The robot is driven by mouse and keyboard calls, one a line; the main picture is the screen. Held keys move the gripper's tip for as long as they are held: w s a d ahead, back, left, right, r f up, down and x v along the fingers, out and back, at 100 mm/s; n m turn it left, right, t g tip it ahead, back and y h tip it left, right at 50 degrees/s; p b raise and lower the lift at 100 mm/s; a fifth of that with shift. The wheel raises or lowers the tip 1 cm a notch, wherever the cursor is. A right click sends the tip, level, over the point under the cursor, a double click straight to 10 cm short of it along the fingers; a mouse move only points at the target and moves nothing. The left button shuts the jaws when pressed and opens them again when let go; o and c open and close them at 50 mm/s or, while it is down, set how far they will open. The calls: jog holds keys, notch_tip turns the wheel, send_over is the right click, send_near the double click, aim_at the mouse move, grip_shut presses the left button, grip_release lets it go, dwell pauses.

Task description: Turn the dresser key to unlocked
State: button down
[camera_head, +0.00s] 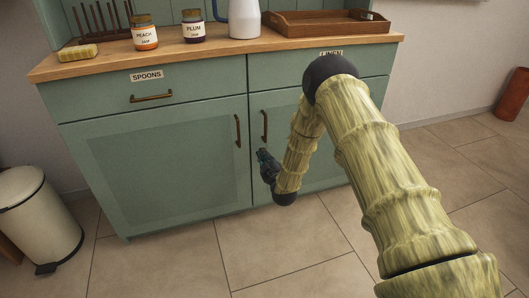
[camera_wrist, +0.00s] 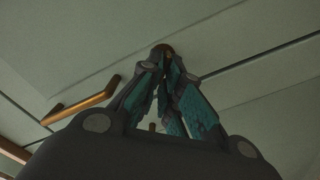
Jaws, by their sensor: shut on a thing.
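The green dresser (camera_head: 160,160) stands ahead, with two drawers above two doors. My gripper (camera_head: 267,162) is low in front of the right door, near the gap between the doors. In the wrist view my gripper (camera_wrist: 164,62) has its fingertips together at the dresser front, on a small brownish round piece (camera_wrist: 162,48), which appears to be the key or its lock plate. The fingers cover most of it, so its shape and turn angle cannot be told. In the head view the key is hidden behind my gripper.
A brass door handle (camera_wrist: 82,102) is close beside my fingers in the wrist view. The dresser top holds a peach jar (camera_head: 144,35), plum jar (camera_head: 194,28), white jug (camera_head: 243,20) and wooden tray (camera_head: 325,27). A bin (camera_head: 35,215) stands at left.

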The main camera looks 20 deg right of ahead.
jog(key=shift+a+f+n+p, duration=0.15)
jog(key=shift+n+p, duration=0.4)
jog(key=shift+n, duration=1.5)
jog(key=shift+f+n+p, duration=0.25)
jog(key=shift+n+p, duration=0.3)
jog(key=shift+n, duration=1.5)
jog(key=c, duration=1.7)
grip_release()
jog(key=shift+o, duration=0.2)
jog(key=shift+s, duration=0.1)
jog(key=s, duration=1.1)
jog(key=shift+s+d, duration=0.25)
jog(key=shift+s, duration=0.15)
jog(key=shift+f, duration=0.1)
